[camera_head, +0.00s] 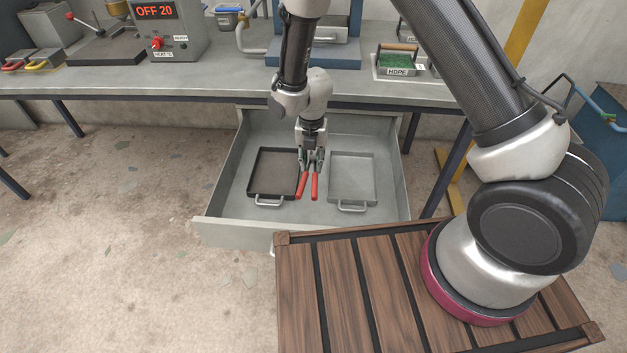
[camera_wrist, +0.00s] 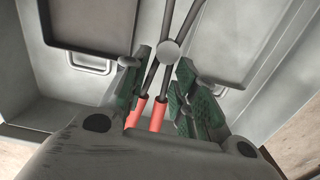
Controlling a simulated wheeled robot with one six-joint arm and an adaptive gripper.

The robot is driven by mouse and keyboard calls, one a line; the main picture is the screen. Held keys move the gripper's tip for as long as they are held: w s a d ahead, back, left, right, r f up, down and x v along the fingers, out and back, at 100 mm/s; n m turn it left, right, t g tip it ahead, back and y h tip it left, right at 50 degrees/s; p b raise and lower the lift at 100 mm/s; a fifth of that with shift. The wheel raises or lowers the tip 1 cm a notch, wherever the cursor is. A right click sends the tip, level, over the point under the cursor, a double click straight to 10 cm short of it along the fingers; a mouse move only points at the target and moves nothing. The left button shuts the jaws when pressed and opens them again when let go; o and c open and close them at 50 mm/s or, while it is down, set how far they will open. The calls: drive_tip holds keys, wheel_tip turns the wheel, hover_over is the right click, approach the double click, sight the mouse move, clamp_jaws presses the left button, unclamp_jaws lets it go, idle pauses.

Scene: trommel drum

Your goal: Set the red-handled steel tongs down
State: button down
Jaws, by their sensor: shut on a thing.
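The steel tongs with red handles (camera_head: 308,186) are in my gripper (camera_head: 312,158), over the open drawer (camera_head: 240,215) between two trays. In the wrist view my gripper (camera_wrist: 165,95) has its green-padded fingers on both sides of the tongs, near the top of the red handles (camera_wrist: 152,114). The grey pivot (camera_wrist: 171,50) and crossed steel arms of the tongs show beyond the fingers. The head view does not show clearly whether the tongs touch the drawer floor.
A dark tray (camera_head: 275,170) lies left in the drawer and a light grey tray (camera_head: 352,176) lies right, each with a handle. The workbench (camera_head: 200,84) is above and behind. A slatted wooden deck (camera_head: 345,290) is in front. The drawer floor is bare between the trays.

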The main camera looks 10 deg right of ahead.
wheel_tip(320, 180, down, 12)
drive_tip(key=shift+r, duration=0.2)
drive_tip(key=shift+f, duration=0.1)
drive_tip(key=c, duration=1.1)
unclamp_jaws()
